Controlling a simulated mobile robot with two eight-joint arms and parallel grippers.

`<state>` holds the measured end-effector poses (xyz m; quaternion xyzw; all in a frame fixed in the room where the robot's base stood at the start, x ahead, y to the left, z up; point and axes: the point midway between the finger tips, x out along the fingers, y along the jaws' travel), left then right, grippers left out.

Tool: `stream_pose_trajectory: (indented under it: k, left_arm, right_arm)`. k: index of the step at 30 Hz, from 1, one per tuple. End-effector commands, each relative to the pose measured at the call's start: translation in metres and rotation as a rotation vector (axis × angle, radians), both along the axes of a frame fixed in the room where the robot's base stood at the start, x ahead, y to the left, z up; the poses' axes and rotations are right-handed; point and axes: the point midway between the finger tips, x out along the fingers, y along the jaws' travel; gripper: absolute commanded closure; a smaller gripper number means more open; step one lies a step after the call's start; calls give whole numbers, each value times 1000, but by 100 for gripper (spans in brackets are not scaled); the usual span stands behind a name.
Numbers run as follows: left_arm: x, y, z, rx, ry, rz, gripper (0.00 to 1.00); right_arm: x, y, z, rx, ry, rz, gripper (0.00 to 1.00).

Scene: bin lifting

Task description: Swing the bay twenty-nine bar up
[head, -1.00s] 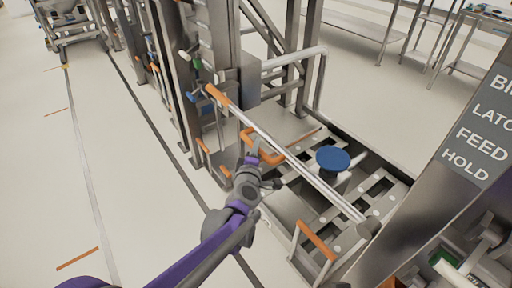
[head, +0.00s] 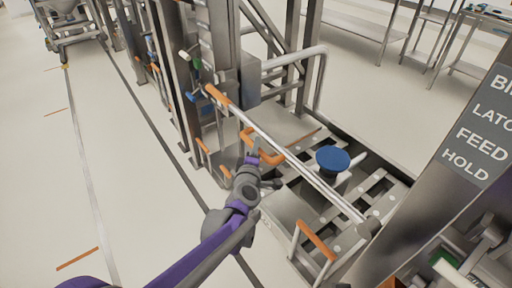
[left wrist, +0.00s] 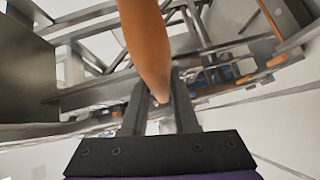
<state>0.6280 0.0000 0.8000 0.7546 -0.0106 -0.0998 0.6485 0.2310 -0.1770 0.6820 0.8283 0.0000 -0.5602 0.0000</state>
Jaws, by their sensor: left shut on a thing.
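A long pale bar (head: 300,168) with an orange grip (head: 217,95) slants across the bay in the head view, from the upright frame down to a pivot (head: 369,228) at the lower right. A bent orange handle (head: 270,154) sits under its upper part. My left gripper (head: 256,161) is at this bent handle, below the long bar. In the left wrist view an orange rod (left wrist: 145,40) runs down to between the fingers, and the gripper is shut on it. The fingertips are partly hidden there. No bay number is readable. My right gripper does not show.
A blue round knob (head: 332,159) stands beside the long bar. Another orange handle (head: 317,240) is at the bay's near edge. A labelled panel (head: 480,130) rises at the right. Open floor (head: 110,190) lies to the left.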

Motion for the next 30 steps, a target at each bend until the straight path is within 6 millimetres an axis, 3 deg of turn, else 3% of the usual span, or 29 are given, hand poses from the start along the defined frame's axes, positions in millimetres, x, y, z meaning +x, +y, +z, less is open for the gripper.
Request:
stream_pose_trajectory:
  k: [11, 17, 23, 30]
  left_arm:
    - [0, 0, 1, 1, -1, 0, 100]
    - [-1, -1, 14, 19, -25, -1, 100]
    - [-3, -2, 50, 68, -93, -1, 100]
    - [-15, -11, 123, 176, -246, -2, 100]
  right_arm:
    - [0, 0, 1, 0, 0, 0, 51]
    - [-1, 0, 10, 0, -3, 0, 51]
    - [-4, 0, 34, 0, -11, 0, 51]
    - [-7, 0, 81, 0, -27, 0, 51]
